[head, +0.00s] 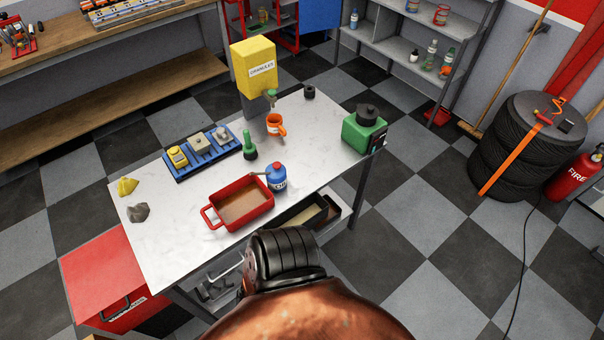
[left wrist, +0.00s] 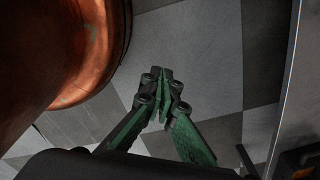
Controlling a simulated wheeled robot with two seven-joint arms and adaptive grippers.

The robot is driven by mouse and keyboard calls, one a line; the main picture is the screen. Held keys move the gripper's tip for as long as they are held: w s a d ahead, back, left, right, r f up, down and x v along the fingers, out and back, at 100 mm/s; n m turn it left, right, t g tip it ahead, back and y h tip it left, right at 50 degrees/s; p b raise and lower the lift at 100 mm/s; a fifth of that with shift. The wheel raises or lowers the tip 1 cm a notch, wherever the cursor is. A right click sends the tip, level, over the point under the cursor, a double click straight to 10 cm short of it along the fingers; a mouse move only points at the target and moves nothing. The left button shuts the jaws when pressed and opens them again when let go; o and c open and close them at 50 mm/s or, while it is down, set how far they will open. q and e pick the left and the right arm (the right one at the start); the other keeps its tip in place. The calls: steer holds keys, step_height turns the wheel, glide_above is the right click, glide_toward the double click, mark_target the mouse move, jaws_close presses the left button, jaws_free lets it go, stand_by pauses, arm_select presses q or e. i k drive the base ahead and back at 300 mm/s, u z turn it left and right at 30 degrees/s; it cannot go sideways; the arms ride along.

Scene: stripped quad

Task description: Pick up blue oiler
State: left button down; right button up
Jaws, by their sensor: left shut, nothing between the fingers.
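The blue oiler (head: 277,178) stands upright on the white worktable (head: 170,240), near its front edge. It has a red top, and its thin spout points left over the corner of the red tray beside it. My left gripper (left wrist: 164,82) shows only in the left wrist view, where its green fingers are together with nothing between them. Checkered floor lies behind the fingers, and the oiler is not in that view. My right gripper is in neither view.
The red tray (head: 267,212) with brown contents is left of the oiler. A green bottle (head: 250,150), an orange mug (head: 275,126) and a blue rack (head: 180,173) stand behind. A green canister (head: 359,136) is at the right. The table's front left is mostly clear.

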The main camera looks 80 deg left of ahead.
mark_target(277, 180)
steer(key=u, duration=0.05)
steer(key=i, duration=0.75)
steer(key=u, duration=4.15)
